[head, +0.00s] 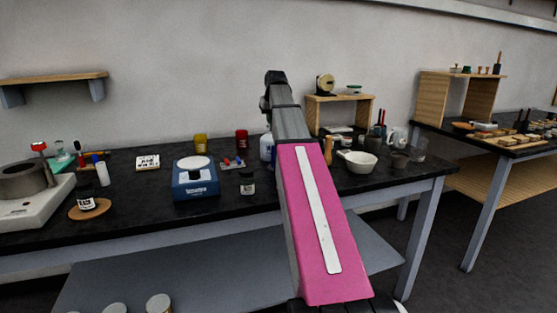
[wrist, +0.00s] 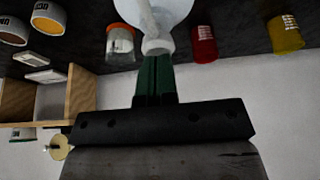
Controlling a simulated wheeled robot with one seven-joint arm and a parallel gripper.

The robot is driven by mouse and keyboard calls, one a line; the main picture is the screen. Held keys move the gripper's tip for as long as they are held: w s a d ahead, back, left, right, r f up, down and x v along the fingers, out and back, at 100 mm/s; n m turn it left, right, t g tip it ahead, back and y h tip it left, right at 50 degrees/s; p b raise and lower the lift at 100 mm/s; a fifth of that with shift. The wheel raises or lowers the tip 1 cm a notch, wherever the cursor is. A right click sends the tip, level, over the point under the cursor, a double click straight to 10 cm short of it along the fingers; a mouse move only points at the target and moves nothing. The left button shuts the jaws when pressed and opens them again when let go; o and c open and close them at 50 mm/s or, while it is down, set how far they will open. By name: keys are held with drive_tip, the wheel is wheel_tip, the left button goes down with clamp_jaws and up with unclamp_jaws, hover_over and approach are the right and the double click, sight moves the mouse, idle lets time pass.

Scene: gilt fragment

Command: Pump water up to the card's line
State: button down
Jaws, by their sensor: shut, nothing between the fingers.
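My gripper (wrist: 155,62) shows in the wrist view with its dark green fingers shut together. In the head view my arm hides it. A pale round-bodied bottle with a white pump-like top (wrist: 157,44) is just beyond the fingertips in the wrist view; I cannot tell whether they touch. In the head view a white bottle (head: 266,147) stands partly behind my arm. A white card with dark marks (head: 148,162) lies at the left back of the bench. I cannot make out a line on it. No water level is readable.
A blue scale (head: 195,181) and a small dark jar (head: 247,184) stand left of my arm. Red (head: 242,139) and yellow (head: 201,143) jars stand behind. A white bowl (head: 360,161) and a glass beaker (head: 419,149) are on the right. The bench's front middle is clear.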

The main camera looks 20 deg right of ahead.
drive_tip(key=shift+r, duration=1.45)
drive_tip(key=shift+f, duration=0.15)
drive_tip(key=shift+f, duration=1.3)
drive_tip(key=shift+r, duration=1.45)
drive_tip(key=shift+f, duration=0.3)
